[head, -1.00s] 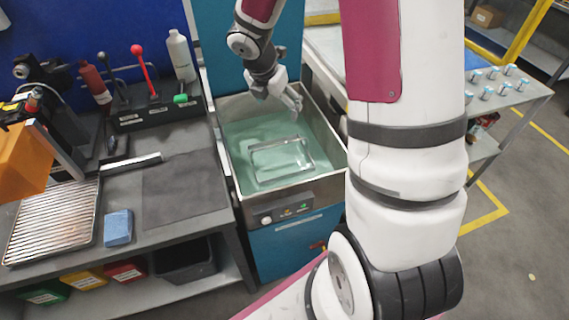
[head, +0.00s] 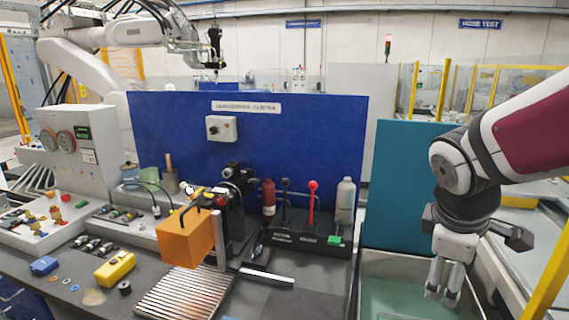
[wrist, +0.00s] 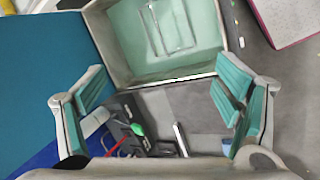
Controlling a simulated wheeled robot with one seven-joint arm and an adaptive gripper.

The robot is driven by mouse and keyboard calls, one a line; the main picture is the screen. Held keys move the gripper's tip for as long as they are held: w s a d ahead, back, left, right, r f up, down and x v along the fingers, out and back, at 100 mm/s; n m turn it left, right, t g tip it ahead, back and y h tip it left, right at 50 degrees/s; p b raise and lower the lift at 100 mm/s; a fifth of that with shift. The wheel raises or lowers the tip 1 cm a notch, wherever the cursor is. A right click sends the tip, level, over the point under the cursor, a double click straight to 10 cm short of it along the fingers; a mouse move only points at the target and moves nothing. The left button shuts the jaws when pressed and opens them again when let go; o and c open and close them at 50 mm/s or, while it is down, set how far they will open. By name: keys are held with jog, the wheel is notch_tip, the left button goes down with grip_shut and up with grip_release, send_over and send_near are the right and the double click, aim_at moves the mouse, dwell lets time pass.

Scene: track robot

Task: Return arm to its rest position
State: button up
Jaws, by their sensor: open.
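My gripper (head: 444,280) hangs at the right of the head view, fingers pointing down above the wash tank (head: 395,262). In the wrist view my gripper (wrist: 160,115) has its two green-padded fingers spread wide, with nothing between them. The tank (wrist: 180,77) also shows there, with greenish liquid and a clear rectangular frame or basket (wrist: 168,27) in it. My gripper is apart from the tank and the basket. My upper arm link crosses the right edge of the head view.
A teal panel (head: 400,170) rises behind the tank.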

jog(key=s+a+r+m+t+y, duration=0.2)
jog(key=s+a+r+m, duration=0.3)
jog(key=s+a+m, duration=0.3)
jog(key=s+m+y, duration=0.1)
jog(key=s+m, duration=0.1)
jog(key=s, duration=0.2)
jog(key=shift+s+a+y, duration=0.2)
jog(key=shift+a+y, duration=0.05)
jog(key=shift+y, duration=0.05)
jog(key=shift+d+r, duration=0.1)
